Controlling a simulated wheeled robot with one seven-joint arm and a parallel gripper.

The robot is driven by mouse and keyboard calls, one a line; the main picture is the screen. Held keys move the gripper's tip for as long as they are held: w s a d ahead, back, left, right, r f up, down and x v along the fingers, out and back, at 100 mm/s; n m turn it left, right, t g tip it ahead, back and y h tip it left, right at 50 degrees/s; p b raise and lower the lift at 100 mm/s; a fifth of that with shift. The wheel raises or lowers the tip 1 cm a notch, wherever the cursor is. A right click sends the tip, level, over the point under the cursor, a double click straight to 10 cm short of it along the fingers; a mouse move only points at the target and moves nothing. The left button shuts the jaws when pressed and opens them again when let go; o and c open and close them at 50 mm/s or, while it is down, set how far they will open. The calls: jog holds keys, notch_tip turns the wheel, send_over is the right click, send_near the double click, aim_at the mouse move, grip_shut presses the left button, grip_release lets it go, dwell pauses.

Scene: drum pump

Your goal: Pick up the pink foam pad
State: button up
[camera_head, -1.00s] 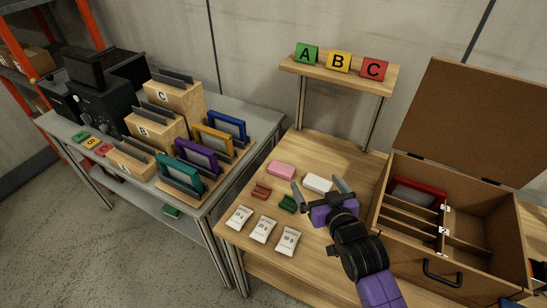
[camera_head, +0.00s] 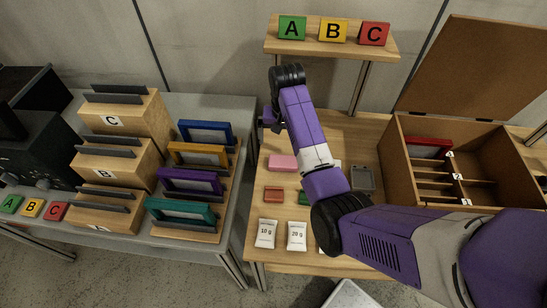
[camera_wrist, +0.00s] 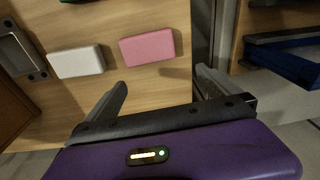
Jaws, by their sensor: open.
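The pink foam pad (camera_head: 283,162) lies flat on the wooden table, left of my arm. In the wrist view the pink pad (camera_wrist: 147,47) lies ahead of the fingers, roughly centred between them and clear of both. A white pad (camera_wrist: 76,62) lies beside it to the left; in the head view my arm mostly hides it. My gripper (camera_wrist: 160,88) is open and empty, with its two fingers spread wide. In the head view my gripper (camera_head: 267,119) is small and partly hidden by my wrist, at the table's back left, beyond the pad.
A red block (camera_head: 273,195), a green block (camera_head: 304,197) and white sachets (camera_head: 265,234) lie in front of the pad. A grey tray (camera_head: 362,178) and open wooden case (camera_head: 398,180) stand right. The letter shelf (camera_head: 330,47) rises behind. Left, a grey table holds coloured frames (camera_head: 190,180).

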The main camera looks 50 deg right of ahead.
aim_at(283, 161)
jog(key=shift+s+a+f+g+y, duration=0.15)
jog(key=shift+s+a+g, duration=0.1)
jog(key=shift+s, duration=0.25)
jog(key=shift+s+a+r+g+y, duration=0.15)
jog(key=shift+s+a, duration=0.1)
jog(key=shift+s, duration=0.2)
jog(key=shift+s+a+f, duration=0.15)
jog(key=shift+s+f, duration=0.1)
jog(key=shift+f, duration=0.05)
jog(key=shift+s+f+p, duration=0.15)
jog(key=shift+f+p, duration=0.45)
jog(key=shift+f, duration=3.15)
jog(key=c, duration=1.1)
